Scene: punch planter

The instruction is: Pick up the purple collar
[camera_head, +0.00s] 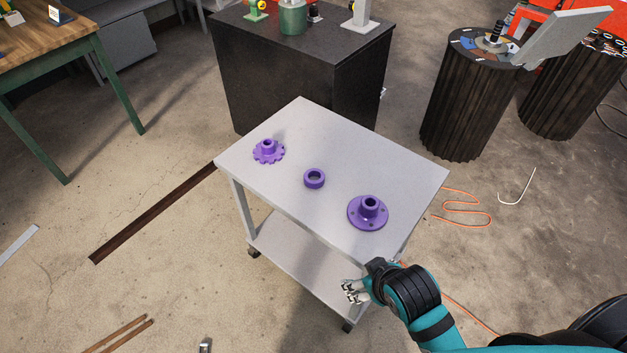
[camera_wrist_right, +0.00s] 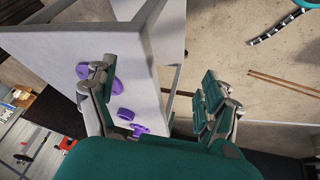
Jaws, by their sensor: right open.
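The purple collar (camera_head: 314,179) is a short ring lying flat near the middle of the grey cart top (camera_head: 400,170). It also shows in the right wrist view (camera_wrist_right: 125,114), between the fingers. My right gripper (camera_head: 353,291) is open and empty beside the cart's near edge, lower than the top and apart from the collar. Its two spread fingers show in the right wrist view (camera_wrist_right: 155,92). Only a small grey tip of what looks like my left gripper (camera_head: 205,346) shows at the bottom edge of the head view; its jaws cannot be made out.
A purple toothed wheel (camera_head: 268,151) lies left of the collar, and a purple flanged hub (camera_head: 368,212) lies to its right, nearer my right gripper. The cart has a lower shelf (camera_head: 300,265). A black cabinet (camera_head: 300,75) stands close behind. Floor left of the cart is mostly open.

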